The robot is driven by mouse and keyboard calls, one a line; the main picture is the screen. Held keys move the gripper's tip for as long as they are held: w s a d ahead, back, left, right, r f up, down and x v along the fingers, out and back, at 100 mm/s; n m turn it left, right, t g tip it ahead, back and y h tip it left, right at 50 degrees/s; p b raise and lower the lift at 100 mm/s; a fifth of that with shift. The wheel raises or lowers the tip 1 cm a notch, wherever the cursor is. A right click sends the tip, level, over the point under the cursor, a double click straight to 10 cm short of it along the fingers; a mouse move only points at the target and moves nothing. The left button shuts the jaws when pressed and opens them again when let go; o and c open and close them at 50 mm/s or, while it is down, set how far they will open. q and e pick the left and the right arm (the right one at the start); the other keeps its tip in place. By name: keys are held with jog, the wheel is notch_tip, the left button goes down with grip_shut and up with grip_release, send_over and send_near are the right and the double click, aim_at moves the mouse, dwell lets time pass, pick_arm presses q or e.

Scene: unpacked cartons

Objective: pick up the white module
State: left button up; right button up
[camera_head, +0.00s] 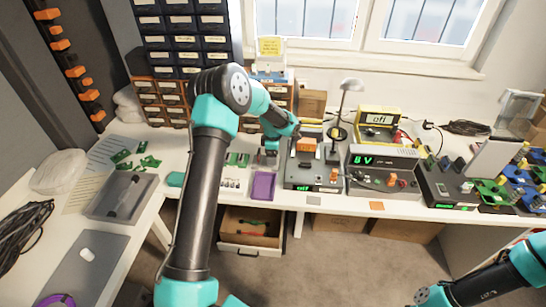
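My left gripper (267,158) points down over the back of the bench, just behind the purple tray (263,185). A small pale grey-white piece shows at its fingertips; I cannot tell whether it is the white module, or whether the fingers are open or shut on it. A flat white piece with dark dots (230,185) lies left of the purple tray, apart from the gripper. Green circuit boards (238,160) lie behind it. My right arm enters at the lower right, but its gripper is not in view.
A grey device with an orange block (312,175) stands right of the purple tray, beside a power supply reading 8 V (381,160). Drawer cabinets (185,40) stand behind. An open drawer (251,230) juts out below the bench edge.

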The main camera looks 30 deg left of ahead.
pick_arm(q)
jog(key=shift+f, duration=0.6)
jog(key=c, duration=1.2)
jog(key=shift+r, duration=0.15)
jog(key=shift+r, duration=0.55)
jog(key=shift+s+d+r, duration=0.1)
jog(key=shift+s+r, duration=0.05)
jog(key=shift+r, duration=0.45)
jog(key=shift+s+d+r, duration=0.1)
jog(key=shift+r, duration=0.45)
jog(key=s+d, duration=0.2)
jog(key=s, duration=0.2)
jog(key=s+d+r, duration=0.1)
jog(key=s+d, duration=0.2)
jog(key=s, duration=0.1)
jog(key=s+d, duration=0.3)
jog(key=s, duration=0.2)
jog(key=shift+s+r, duration=0.1)
jog(key=shift+r, duration=0.1)
